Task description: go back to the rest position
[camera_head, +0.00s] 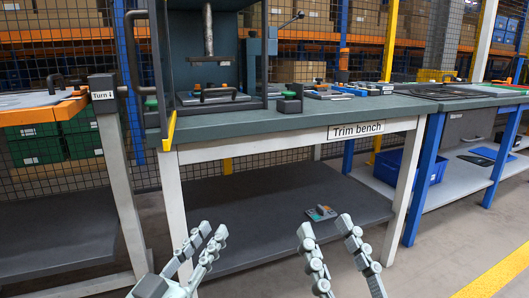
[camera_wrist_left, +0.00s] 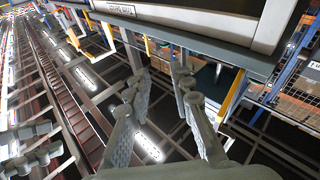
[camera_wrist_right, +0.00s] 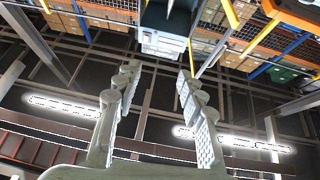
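In the head view my left gripper (camera_head: 208,236) is open and empty, in the air in front of the trim bench (camera_head: 250,121), near its left front leg. My right gripper (camera_head: 325,224) is open and empty, to the right of it, in front of the bench's lower shelf. In the left wrist view the left gripper's fingers (camera_wrist_left: 157,80) stand apart with nothing between them. In the right wrist view the right gripper's fingers (camera_wrist_right: 158,75) also stand apart with nothing between them. Neither gripper visibly touches anything.
A dark press frame (camera_head: 208,50) stands on the bench. A "Turn" table (camera_head: 40,112) with an orange edge is at the left. A small grey item (camera_head: 320,212) lies on the lower shelf. A blue bin (camera_head: 410,170) sits at the right. Floor at the right is clear.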

